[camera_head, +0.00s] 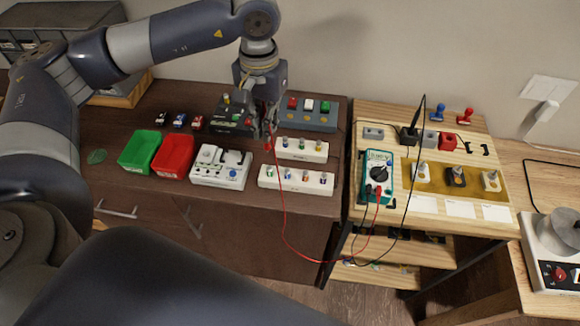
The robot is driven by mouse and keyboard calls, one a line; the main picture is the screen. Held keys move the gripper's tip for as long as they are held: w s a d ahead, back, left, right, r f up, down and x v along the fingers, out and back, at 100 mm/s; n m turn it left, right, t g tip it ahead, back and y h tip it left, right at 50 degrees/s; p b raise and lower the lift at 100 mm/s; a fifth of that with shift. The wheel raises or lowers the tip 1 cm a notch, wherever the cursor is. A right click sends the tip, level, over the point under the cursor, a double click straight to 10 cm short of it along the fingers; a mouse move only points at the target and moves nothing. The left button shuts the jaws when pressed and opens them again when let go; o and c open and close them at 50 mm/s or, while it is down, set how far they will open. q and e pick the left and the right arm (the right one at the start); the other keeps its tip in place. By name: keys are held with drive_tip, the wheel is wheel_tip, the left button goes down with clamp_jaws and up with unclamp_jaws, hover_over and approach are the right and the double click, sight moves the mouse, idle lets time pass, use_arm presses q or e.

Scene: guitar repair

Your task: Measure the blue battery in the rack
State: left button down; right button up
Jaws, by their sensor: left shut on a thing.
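My left gripper (268,132) points down over the dark bench and is shut on the red probe (268,146). The red lead hangs from there to the teal multimeter (377,176) on the wooden table. The black probe (417,114) stands tilted in a black block, its lead looping to the meter. Two white racks stand below and right of the gripper, a back one (290,154) and a front one (270,183), each with several small upright cells. Some cells have bluish parts; which is the blue battery is too small to tell. My right gripper is not in view.
Green (139,152) and red (173,156) bins and a white device (212,178) stand left. A gap separates bench and table. The red lead hangs across the bench front.

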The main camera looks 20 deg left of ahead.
use_arm(q)
drive_tip(key=shift+w+d+f, duration=0.2)
drive_tip(key=shift+d+f, duration=0.5)
drive_tip(key=shift+f, duration=0.1)
drive_tip(key=shift+w+d+f, duration=0.2)
drive_tip(key=shift+d+f, duration=0.55)
drive_tip(key=shift+f, duration=0.05)
drive_tip(key=shift+w+d+f, duration=0.2)
drive_tip(key=shift+d+f, duration=0.5)
drive_tip(key=shift+f, duration=0.1)
drive_tip(key=shift+b, duration=0.85)
drive_tip(key=shift+f+b, duration=0.6)
drive_tip(key=shift+b, duration=0.1)
idle(0.5)
drive_tip(key=shift+b, duration=0.4)
idle(3.1)
